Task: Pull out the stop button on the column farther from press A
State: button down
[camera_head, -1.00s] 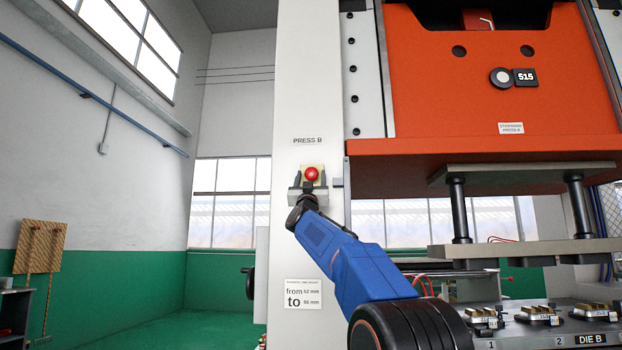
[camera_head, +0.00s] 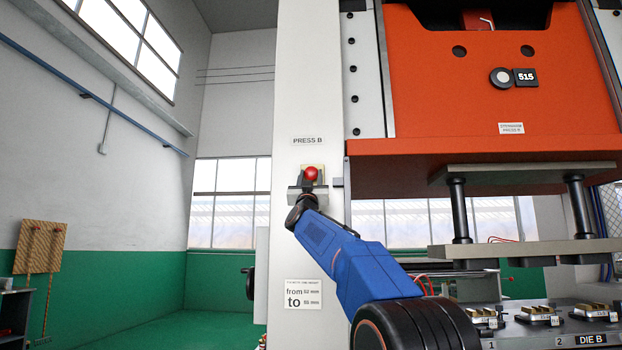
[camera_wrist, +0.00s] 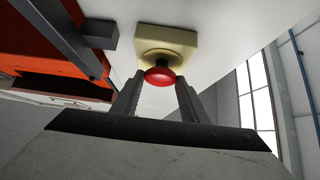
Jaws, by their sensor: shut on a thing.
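The red stop button (camera_head: 311,173) sits on a pale yellow housing on the white column (camera_head: 308,232) labelled PRESS B. In the wrist view the round red button (camera_wrist: 160,77) stands out from its yellow base (camera_wrist: 167,45). My gripper (camera_head: 311,180) is at the button from below, its dark fingers one on each side. In the wrist view the gripper (camera_wrist: 160,82) is shut on the button's head, with the fingertips at its left and right edges. Press A is not identifiable in view.
The orange press ram (camera_head: 480,90) hangs right of the column, above die posts and a bench (camera_head: 545,335) marked DIE B. A grey block (camera_wrist: 98,33) juts out near the button in the wrist view. Free room lies left of the column.

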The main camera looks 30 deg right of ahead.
jog(key=c, duration=1.1)
grip_release()
jog(key=shift+s, duration=0.1)
jog(key=v, duration=1.7)
jog(key=shift+s+a+f, duration=0.1)
jog(key=shift+a+f, duration=0.05)
